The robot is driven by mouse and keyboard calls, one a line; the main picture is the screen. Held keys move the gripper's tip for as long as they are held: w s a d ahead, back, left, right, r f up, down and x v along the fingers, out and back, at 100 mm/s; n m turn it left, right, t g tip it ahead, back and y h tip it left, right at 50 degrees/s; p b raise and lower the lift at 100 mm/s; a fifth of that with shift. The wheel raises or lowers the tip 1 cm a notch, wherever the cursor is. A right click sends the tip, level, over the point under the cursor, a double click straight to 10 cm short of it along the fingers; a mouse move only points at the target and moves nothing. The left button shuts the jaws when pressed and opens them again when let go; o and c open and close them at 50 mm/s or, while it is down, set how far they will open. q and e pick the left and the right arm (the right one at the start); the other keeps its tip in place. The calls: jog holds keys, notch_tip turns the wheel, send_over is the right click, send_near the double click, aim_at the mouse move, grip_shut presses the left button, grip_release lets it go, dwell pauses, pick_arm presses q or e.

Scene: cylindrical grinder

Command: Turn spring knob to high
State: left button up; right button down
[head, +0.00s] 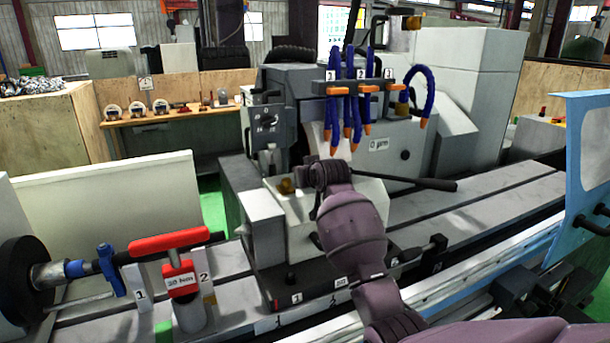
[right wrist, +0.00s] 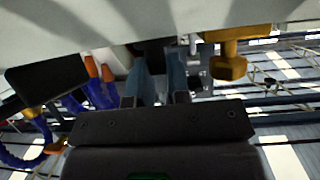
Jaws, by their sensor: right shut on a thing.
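The white block-shaped machine unit (head: 262,215) stands on the grey machine bed in the middle of the head view. My right arm reaches it from the lower right, and its wrist hides the gripper and what it holds. In the right wrist view my right gripper (right wrist: 158,75) has its two bluish fingers on either side of a dark part (right wrist: 155,48), which seems to be the spring knob. The gripper is shut on it. Most of that part is hidden, and its setting cannot be read. My left gripper is in neither view.
A brass-coloured knob (head: 286,186) sits close beside my right gripper; it also shows in the right wrist view (right wrist: 228,65). Blue hoses with orange nozzles (head: 348,110) hang behind. A black lever (head: 420,183) sticks out to the right.

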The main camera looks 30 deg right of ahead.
jog(key=shift+a+m+g+h, duration=0.15)
jog(key=shift+m+g+h, duration=0.15)
jog(key=shift+m+h, duration=0.7)
jog(key=shift+a+m+g+h, duration=0.1)
jog(key=shift+m+g+h, duration=0.2)
jog(key=shift+m+h, duration=0.65)
jog(key=shift+h, duration=0.25)
jog(key=c, duration=1.1)
grip_release()
jog(key=shift+w+n+y, duration=0.1)
jog(key=shift+n+y, duration=0.25)
jog(key=shift+y, duration=0.15)
